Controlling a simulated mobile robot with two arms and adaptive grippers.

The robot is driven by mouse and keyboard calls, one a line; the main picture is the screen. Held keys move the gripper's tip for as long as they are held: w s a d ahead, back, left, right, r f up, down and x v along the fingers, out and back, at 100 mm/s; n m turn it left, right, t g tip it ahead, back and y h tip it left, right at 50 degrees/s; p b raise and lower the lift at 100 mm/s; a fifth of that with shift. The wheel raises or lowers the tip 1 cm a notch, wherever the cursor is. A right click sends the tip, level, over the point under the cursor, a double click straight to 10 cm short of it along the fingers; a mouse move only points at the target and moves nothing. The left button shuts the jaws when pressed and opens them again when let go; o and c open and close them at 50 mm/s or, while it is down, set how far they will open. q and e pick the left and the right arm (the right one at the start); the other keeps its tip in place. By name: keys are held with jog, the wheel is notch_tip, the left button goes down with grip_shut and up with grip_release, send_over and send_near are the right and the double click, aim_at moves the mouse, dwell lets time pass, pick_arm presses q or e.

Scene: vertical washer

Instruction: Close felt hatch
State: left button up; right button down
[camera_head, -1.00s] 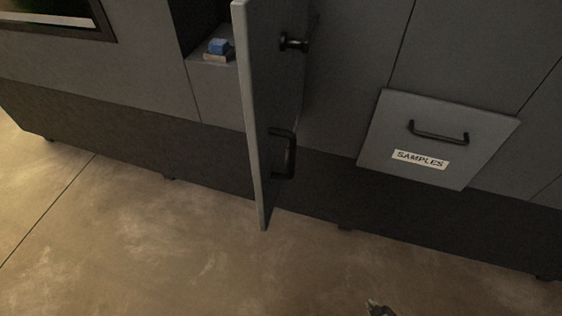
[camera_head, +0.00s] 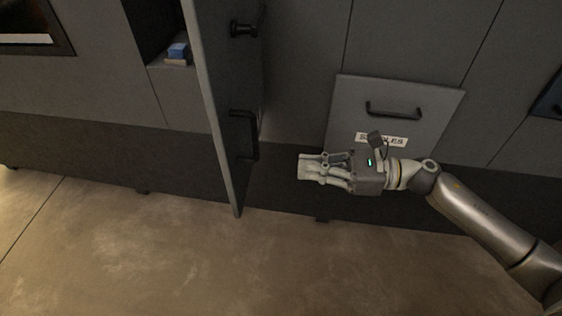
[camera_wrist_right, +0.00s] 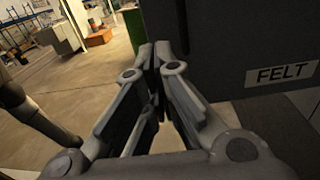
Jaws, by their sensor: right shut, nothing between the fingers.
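The felt hatch (camera_head: 222,120) is a grey door that stands swung open, seen nearly edge-on in the head view. Its black handle (camera_head: 246,134) is on the side facing right. In the right wrist view the dark hatch face (camera_wrist_right: 230,40) fills the upper right, with its FELT label (camera_wrist_right: 282,74). My right gripper (camera_head: 302,167) is shut and empty, to the right of the hatch's lower part, with its fingers pointing left at it. In the head view a gap shows between fingertips and hatch. My left gripper is not in view.
A SAMPLES drawer front (camera_head: 350,105) with a black handle is right of the hatch, behind my right gripper. Left of the hatch, an open compartment holds a small blue block (camera_head: 178,50). The floor (camera_head: 270,265) in front is clear.

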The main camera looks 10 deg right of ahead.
aim_at(233, 160)
jog(key=p+x, duration=0.2)
jog(key=x, duration=0.1)
jog(key=p+x, duration=0.2)
jog(key=x, duration=0.2)
jog(key=p+x, duration=0.2)
jog(key=x, duration=0.2)
jog(key=shift+w+a+r, duration=0.15)
jog(key=shift+a+r, duration=0.05)
jog(key=shift+r, duration=0.1)
jog(key=shift+w+a+f+p, duration=0.2)
jog(key=shift+a+p, duration=0.1)
jog(key=shift+a, duration=0.4)
jog(key=shift+a, duration=0.1)
